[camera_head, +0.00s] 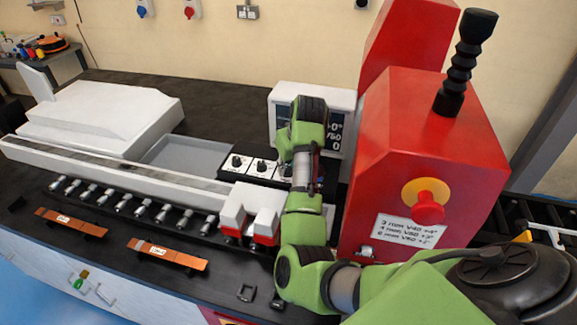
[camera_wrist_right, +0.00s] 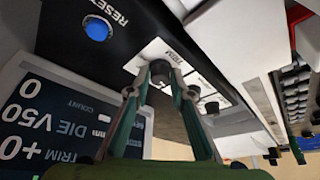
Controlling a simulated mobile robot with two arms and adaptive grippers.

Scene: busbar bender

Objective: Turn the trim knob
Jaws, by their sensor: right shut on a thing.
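The trim knob (camera_wrist_right: 160,70) is a small dark knob on a white plate marked TRIM, in the right wrist view. My right gripper (camera_wrist_right: 160,88) is shut on it, one finger on each side. In the head view my green right arm covers the trim knob and most of the right gripper (camera_head: 315,172). The black control panel (camera_head: 243,177) carries other dark knobs to the left of my arm. The display (camera_wrist_right: 45,120) reads DIE V50 and TRIM +0 in the wrist view. My left gripper is in neither view.
A blue RESET button (camera_wrist_right: 97,29) sits near the trim knob. The red machine housing (camera_head: 405,150) with a red stop button (camera_head: 429,208) stands right of my arm. Copper bars (camera_head: 166,256) lie on the dark bench at the front left.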

